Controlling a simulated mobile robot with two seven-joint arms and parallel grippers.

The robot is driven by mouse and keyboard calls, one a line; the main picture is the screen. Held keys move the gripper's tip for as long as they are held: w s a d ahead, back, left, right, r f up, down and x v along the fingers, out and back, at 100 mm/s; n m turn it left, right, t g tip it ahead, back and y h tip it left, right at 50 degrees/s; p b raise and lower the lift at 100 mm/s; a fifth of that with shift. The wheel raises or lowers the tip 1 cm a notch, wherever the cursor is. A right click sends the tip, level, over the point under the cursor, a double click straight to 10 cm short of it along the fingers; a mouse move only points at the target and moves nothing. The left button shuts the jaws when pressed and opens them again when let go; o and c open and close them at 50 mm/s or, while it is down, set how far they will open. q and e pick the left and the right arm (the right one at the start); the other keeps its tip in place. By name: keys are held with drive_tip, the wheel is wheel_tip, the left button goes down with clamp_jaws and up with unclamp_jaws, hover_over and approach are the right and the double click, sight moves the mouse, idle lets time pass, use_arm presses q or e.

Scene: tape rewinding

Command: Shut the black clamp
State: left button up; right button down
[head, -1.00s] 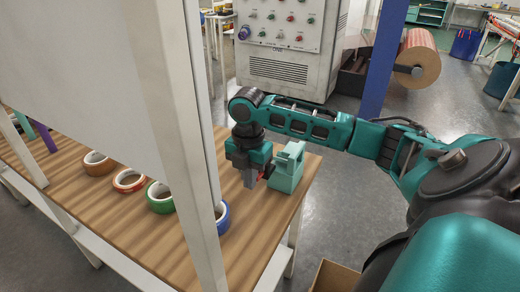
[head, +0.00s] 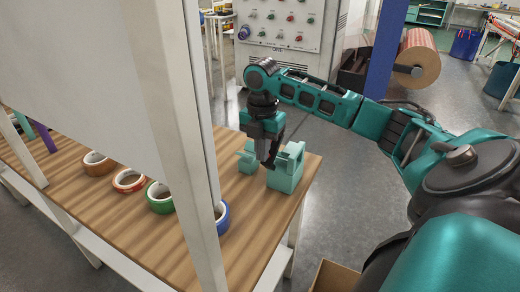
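My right gripper (head: 268,163) points down at the far right end of the wooden table. It is in front of the gap between two teal blocks, a smaller one (head: 246,160) on the left and a larger one (head: 287,170) on the right. Its dark fingers are small and overlap in the picture, so I cannot tell whether they are open or shut, or touch anything. I cannot make out a black clamp for certain; dark parts at the blocks blend with the gripper. My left gripper is not in view.
Several tape rolls, such as a blue one (head: 223,217) and a green one (head: 160,197), lie on the wooden table (head: 150,240). A white post (head: 185,150) and panel (head: 75,70) stand in front of it. A cardboard box (head: 335,277) is below right.

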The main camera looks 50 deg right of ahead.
drive_tip(key=shift+w+d+r, duration=0.3)
drive_tip(key=shift+d+r, duration=0.05)
drive_tip(key=shift+d, duration=0.65)
drive_tip(key=shift+w+d+r, duration=0.35)
drive_tip(key=shift+d+r, duration=0.05)
drive_tip(key=shift+d, duration=0.6)
drive_tip(key=shift+w+d+r, duration=0.3)
drive_tip(key=shift+d+r, duration=0.05)
drive_tip(key=shift+d, duration=0.65)
drive_tip(key=shift+w+d+f, duration=0.1)
drive_tip(key=shift+d+f, duration=0.2)
drive_tip(key=shift+d, duration=0.4)
drive_tip(key=shift+w+d+f, duration=0.15)
drive_tip(key=shift+d+f, duration=0.1)
drive_tip(key=shift+d, duration=0.4)
drive_tip(key=shift+w+d+f, duration=0.1)
drive_tip(key=shift+d+f, duration=0.2)
drive_tip(key=shift+d, duration=0.4)
drive_tip(key=shift+r, duration=0.15)
wheel_tip(320, 180, up, 8)
drive_tip(key=shift+w+d+f, duration=0.25)
drive_tip(key=shift+w+d, duration=0.05)
drive_tip(key=shift+w, duration=0.05)
drive_tip(key=shift+a, duration=0.1)
